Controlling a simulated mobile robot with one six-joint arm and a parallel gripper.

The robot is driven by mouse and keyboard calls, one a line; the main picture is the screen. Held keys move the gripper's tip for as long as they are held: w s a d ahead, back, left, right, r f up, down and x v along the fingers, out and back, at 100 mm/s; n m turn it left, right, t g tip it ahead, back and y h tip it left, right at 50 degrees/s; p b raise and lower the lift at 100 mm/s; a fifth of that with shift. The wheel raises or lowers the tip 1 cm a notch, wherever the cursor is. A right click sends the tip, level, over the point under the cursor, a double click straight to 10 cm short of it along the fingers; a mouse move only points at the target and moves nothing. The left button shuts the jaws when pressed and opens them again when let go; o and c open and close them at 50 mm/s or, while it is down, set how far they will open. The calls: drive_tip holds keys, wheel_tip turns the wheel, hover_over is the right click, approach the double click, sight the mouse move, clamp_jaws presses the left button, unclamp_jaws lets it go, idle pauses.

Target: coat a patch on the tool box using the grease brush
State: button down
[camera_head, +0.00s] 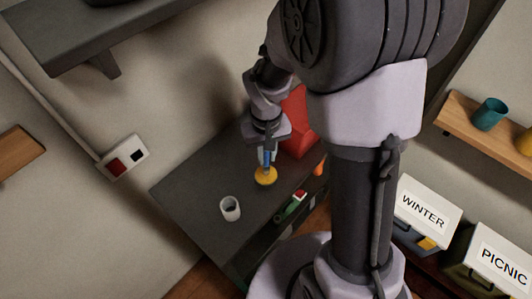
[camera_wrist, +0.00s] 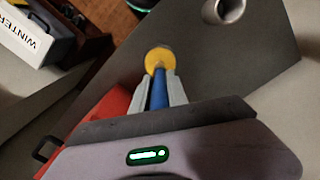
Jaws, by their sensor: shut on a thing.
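My gripper (camera_head: 267,153) points down over the dark bench and is shut on a blue handle, which I take as the grease brush (camera_wrist: 159,92). The handle runs between both fingers in the wrist view. At its far end is a round yellow thing (camera_wrist: 158,60), also seen in the head view (camera_head: 265,176). I cannot tell whether this is part of the brush or a dish beneath it. The red tool box (camera_head: 298,125) stands behind and right of my gripper, partly hidden by my arm. Its red side (camera_wrist: 97,115) shows at the left in the wrist view.
A white cup (camera_head: 230,208) stands on the bench (camera_head: 190,190) left of the yellow thing. A green and red item (camera_head: 291,206) and an orange one (camera_head: 319,164) are at the near edge. Boxes marked WINTER (camera_head: 428,213) and PICNIC (camera_head: 492,257) are at the right.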

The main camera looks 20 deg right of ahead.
drive_tip(key=shift+f+b, duration=0.5)
drive_tip(key=shift+f, duration=0.05)
idle(1.3)
drive_tip(key=shift+s, duration=0.1)
wheel_tip(320, 180, up, 7)
drive_tip(key=p, duration=0.5)
drive_tip(key=shift+p, duration=0.3)
